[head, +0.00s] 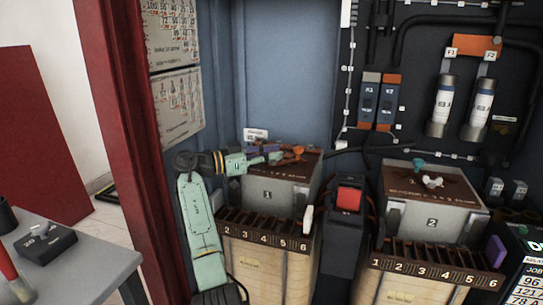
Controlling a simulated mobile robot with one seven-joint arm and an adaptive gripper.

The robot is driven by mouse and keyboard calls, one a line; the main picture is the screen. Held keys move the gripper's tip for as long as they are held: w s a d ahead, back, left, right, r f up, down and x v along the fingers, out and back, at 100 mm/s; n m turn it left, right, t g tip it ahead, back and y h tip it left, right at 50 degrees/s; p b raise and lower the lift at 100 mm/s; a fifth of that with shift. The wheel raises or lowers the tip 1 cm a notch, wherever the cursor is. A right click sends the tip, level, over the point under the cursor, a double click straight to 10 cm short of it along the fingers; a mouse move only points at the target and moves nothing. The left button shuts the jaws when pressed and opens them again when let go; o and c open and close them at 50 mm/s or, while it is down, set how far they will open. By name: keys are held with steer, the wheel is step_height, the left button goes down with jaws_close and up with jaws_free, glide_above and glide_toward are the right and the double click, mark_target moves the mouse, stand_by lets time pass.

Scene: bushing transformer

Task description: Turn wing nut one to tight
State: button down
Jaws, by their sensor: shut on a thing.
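My gripper (272,156) reaches in from the left, at the end of my mint-green arm, over the top of the grey box marked 1 (268,196). Its fingers are shut on wing nut one on that box's lid. The nut itself is mostly hidden by the fingers, and its angle cannot be read. An orange part (293,152) sticks up just right of the fingertips. A pale wing nut (432,182) sits on the lid of the box marked 2 (432,221), apart from my gripper.
A teal knob (420,165) stands behind the pale wing nut. A red-faced block (349,199) stands between the boxes. A red cabinet frame (125,120) rises left of my arm. A grey table (70,262) is at lower left.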

steer(key=shift+s+d+f+g, duration=0.2)
steer(key=shift+d+g, duration=0.1)
steer(key=shift+d, duration=0.1)
steer(key=c, duration=1.8)
jaws_free()
steer(key=shift+r, duration=0.15)
steer(key=shift+o, duration=0.2)
steer(key=shift+a, duration=0.1)
steer(key=shift+a, duration=0.25)
steer(key=v, duration=0.7)
steer(key=shift+s, duration=0.15)
steer(key=shift+o, duration=0.3)
